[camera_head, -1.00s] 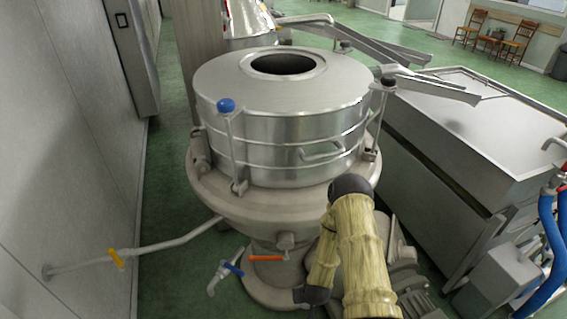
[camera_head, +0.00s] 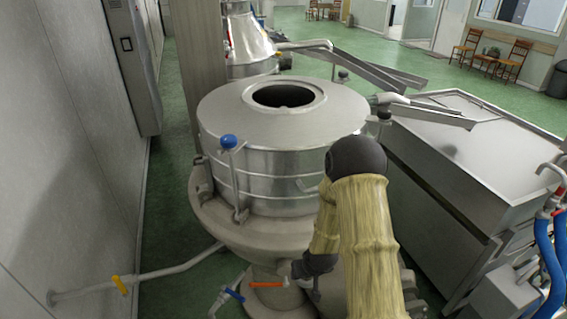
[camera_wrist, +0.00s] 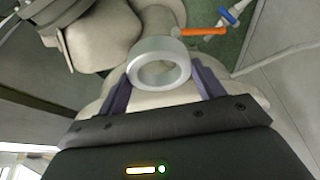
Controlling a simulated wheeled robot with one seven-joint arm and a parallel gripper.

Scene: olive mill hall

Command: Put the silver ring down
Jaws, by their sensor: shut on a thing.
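The silver ring (camera_wrist: 158,46) is a short, smooth, thick-walled band. In the wrist view it sits between the two purple fingers of my gripper (camera_wrist: 159,76), which are shut on it from both sides. The ring is tilted to the camera and its opening shows. Pale machine casting lies behind it; I cannot tell how far below. In the head view my arm hangs in front of the round steel machine (camera_head: 255,185), at its lower right.
An orange-handled valve (camera_wrist: 203,31) and a blue-handled valve (camera_wrist: 228,16) are near the ring in the wrist view. A steel tank (camera_head: 480,150) stands at right, with blue hoses (camera_head: 545,255) beside it. A wall (camera_head: 60,150) closes the left. Green floor lies between.

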